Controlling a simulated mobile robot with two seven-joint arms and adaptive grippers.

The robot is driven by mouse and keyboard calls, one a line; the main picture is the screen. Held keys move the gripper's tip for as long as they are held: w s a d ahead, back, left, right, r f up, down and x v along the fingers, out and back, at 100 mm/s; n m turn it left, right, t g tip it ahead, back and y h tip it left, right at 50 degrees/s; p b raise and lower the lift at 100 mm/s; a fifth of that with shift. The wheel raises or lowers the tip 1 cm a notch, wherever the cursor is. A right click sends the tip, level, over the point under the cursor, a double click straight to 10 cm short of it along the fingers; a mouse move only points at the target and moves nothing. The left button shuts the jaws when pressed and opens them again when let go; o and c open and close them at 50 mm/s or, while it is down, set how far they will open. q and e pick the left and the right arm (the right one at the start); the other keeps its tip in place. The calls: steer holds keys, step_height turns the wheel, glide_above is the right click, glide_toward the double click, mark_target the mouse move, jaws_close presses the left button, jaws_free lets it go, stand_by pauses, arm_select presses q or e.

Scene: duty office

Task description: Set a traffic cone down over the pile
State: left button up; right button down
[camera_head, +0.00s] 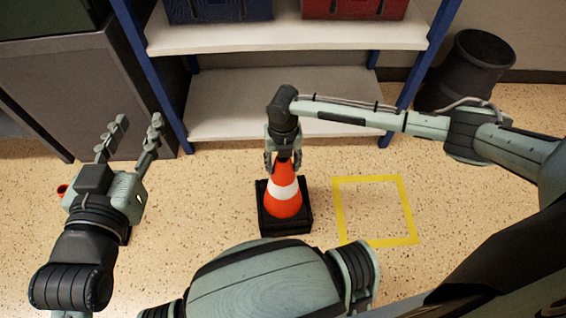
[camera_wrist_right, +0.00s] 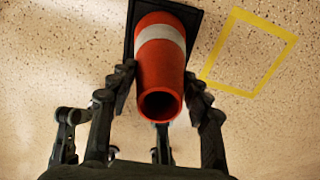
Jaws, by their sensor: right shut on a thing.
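An orange traffic cone (camera_head: 286,204) with a white band and a black square base (camera_head: 285,226) stands upright in the middle of the head view. My right gripper (camera_head: 283,156) is shut on its upper part from above. In the right wrist view, my right fingers (camera_wrist_right: 160,85) flank the cone (camera_wrist_right: 158,70), and its open top faces the camera. I cannot tell whether its base touches the floor or rests on something. No separate pile is clearly visible. My left gripper (camera_head: 137,130) is open and empty at the left.
A yellow square outline (camera_head: 415,205) on the floor right of the cone is empty. A small red-orange thing (camera_head: 62,190) is mostly hidden behind my left gripper. A shelf unit (camera_head: 235,100) stands behind, with a dark bin (camera_head: 470,68) at the right.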

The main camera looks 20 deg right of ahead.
steer(key=c, duration=0.8)
jaws_free()
steer(key=shift+o, duration=0.9)
step_height(320, 180, up, 12)
